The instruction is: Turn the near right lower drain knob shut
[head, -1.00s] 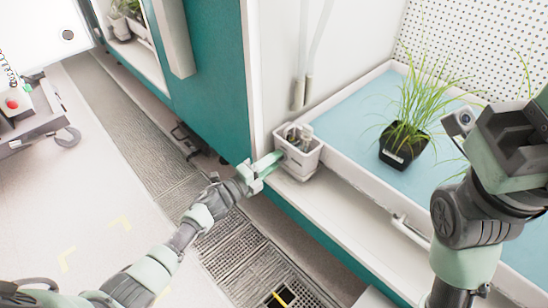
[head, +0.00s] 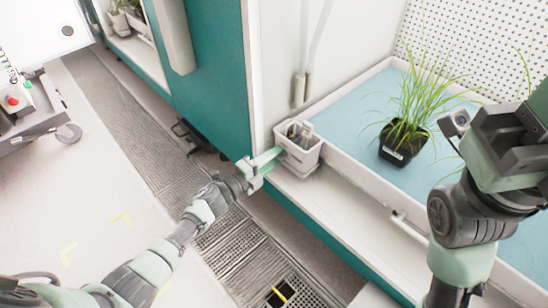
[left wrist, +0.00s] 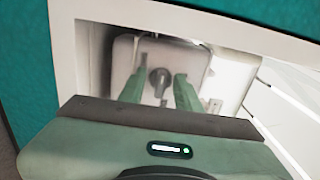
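My left gripper (head: 268,163) is at the left front of a small white bin (head: 300,158) on the chamber's ledge. Its two green fingers are spread, with nothing held. In the left wrist view the fingers (left wrist: 159,90) reach toward the white bin (left wrist: 196,66), and a round grey part (left wrist: 159,78) with a stem shows between their tips. I cannot tell whether that part is a drain knob, or whether the fingers touch the bin. A white pipe-like fitting (head: 400,217) is at the tray's front, partly hidden by my right arm. My right gripper (head: 512,135) is at the right; its fingers are unclear.
A white-rimmed tray (head: 345,160) with a blue bed holds a black pot of grass (head: 400,140). The teal chamber wall (head: 210,75) stands left of the ledge. Floor grating (head: 225,240) with an open square hole lies below. A grey cart (head: 35,115) stands at far left.

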